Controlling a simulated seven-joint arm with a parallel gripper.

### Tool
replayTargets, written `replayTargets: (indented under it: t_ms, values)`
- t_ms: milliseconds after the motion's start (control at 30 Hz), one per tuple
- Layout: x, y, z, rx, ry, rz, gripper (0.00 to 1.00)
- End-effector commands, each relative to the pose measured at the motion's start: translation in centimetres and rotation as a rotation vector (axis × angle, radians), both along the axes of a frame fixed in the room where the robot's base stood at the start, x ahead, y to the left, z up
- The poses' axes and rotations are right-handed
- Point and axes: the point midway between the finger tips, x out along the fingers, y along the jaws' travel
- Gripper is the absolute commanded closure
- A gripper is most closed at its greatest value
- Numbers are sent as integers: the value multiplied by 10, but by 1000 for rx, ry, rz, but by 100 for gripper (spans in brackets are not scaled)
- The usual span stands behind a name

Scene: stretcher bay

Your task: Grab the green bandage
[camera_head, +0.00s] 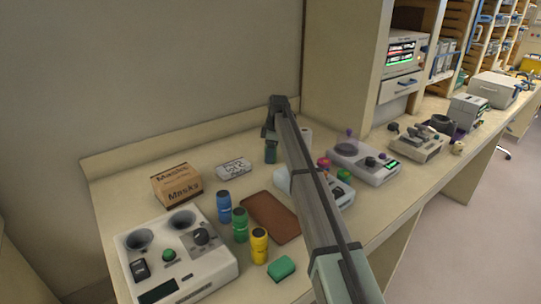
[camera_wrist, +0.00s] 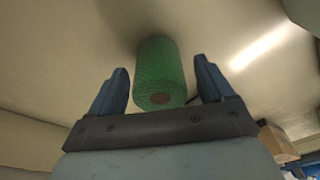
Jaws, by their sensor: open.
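The green bandage is a textured green roll with a brown core in its end. In the wrist view the green bandage (camera_wrist: 161,68) lies between the two dark fingers of my gripper (camera_wrist: 161,74), with gaps showing on both sides. In the head view the green bandage (camera_head: 271,153) stands on the counter near the back wall, directly below my gripper (camera_head: 270,136). My gripper is open and points down; its fingers hold nothing.
A Masks box (camera_head: 177,185) and a small white pack (camera_head: 234,168) stand to the left. Blue (camera_head: 224,207), green (camera_head: 240,226) and yellow (camera_head: 259,246) bottles stand in front, beside a brown tray (camera_head: 270,217). A green block (camera_head: 281,268) lies near the front edge. Devices line the right.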

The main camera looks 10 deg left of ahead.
Motion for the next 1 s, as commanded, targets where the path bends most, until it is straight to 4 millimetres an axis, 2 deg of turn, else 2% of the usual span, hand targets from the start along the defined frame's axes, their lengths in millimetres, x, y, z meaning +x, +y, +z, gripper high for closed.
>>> replayTargets:
  t_ms: [100, 700, 1000]
  values:
    - [0, 0, 0, 0, 0, 0, 20]
    - [0, 0, 0, 0, 1, 0, 77]
    - [0, 0, 3, 0, 0, 0, 79]
